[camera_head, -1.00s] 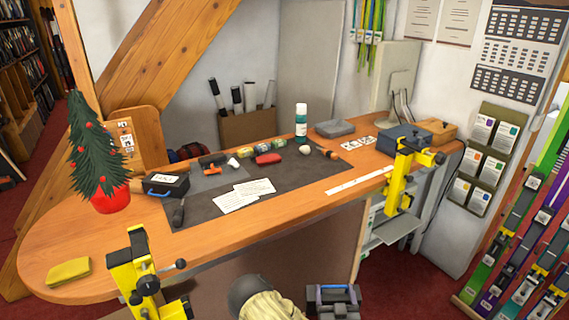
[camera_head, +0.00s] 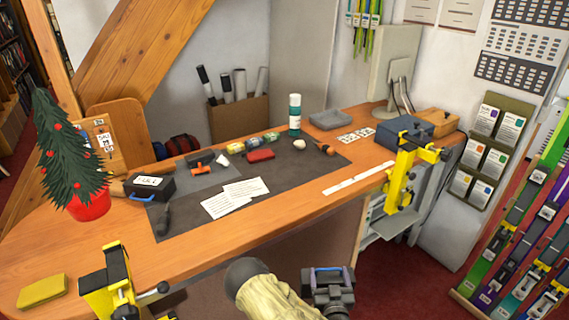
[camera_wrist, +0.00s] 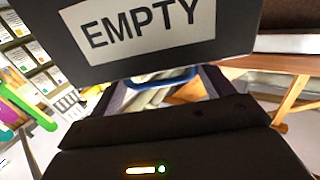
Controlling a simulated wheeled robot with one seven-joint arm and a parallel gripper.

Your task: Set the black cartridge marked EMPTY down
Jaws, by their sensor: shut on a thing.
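The black cartridge marked EMPTY (camera_wrist: 150,28) fills the top of the wrist view, its white label facing the camera. My gripper (camera_wrist: 165,88) is shut on its blue handle. In the head view, the cartridge (camera_head: 328,296) is a dark block at the bottom, beyond the near edge of the bench, off the worktop; its label cannot be read there. Another black cartridge (camera_head: 150,188) with a blue handle and a white label stands on the left of the bench; its label is too small to read.
The wooden bench (camera_head: 270,235) has bare wood along its front edge. Yellow clamps stand at its front left (camera_head: 112,285) and right (camera_head: 402,180). A dark mat (camera_head: 290,185) holds papers and small tools. A small tree in a red pot (camera_head: 88,206) and a yellow pad (camera_head: 42,291) are left.

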